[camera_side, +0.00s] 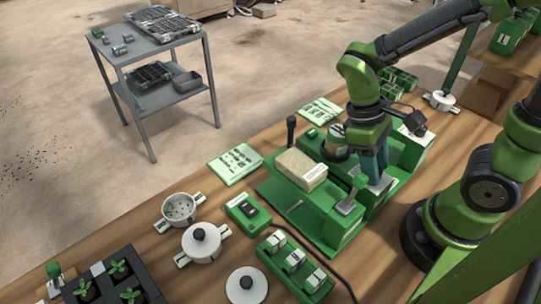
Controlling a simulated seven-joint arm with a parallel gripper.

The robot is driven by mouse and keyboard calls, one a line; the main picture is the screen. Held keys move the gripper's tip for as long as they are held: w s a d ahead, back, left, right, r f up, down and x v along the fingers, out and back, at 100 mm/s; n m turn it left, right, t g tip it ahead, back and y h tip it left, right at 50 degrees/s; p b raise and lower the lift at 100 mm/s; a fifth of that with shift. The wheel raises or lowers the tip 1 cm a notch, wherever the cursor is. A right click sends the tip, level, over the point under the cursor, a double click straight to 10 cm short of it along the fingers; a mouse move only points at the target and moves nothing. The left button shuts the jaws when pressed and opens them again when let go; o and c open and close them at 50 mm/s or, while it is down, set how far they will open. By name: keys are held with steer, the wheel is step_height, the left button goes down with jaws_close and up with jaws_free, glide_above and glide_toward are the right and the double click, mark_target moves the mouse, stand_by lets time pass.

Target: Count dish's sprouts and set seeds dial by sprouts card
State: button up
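A white two-handled dish (180,208) stands open at the lower left, with small specks or sprouts inside too small to count. A lidded dish (202,243) stands just in front of it. The green seeder (318,222) is at the centre, with a beige block on it. Two printed cards lie behind it, one at the left (235,164) and one farther back (319,111); their print is unreadable, so I cannot tell which is the sprouts card. My gripper (376,168) points down over the seeder's right part. Its fingertips are unclear, and I cannot identify the seeds dial.
A loose white lid (246,285) lies at the front. A dark seedling tray (108,283) is at the lower left. A grey cart (147,45) stands beyond the table.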

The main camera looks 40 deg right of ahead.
jaws_close()
steer(key=m+y, duration=0.1)
steer(key=m, duration=0.2)
steer(key=m+y, duration=0.1)
steer(key=m, duration=0.1)
steer(key=shift+d+m, duration=0.15)
steer(key=shift+m, duration=0.25)
steer(key=m+y, duration=0.1)
steer(key=m, duration=0.2)
steer(key=m+t+y, duration=0.1)
steer(key=m, duration=0.1)
steer(key=shift+d+m+t, duration=0.15)
steer(key=shift+m+t, duration=0.15)
steer(key=shift+m, duration=0.4)
steer(key=shift+o, duration=1.5)
jaws_free()
steer(key=shift+s, duration=0.1)
steer(key=shift+r, duration=0.1)
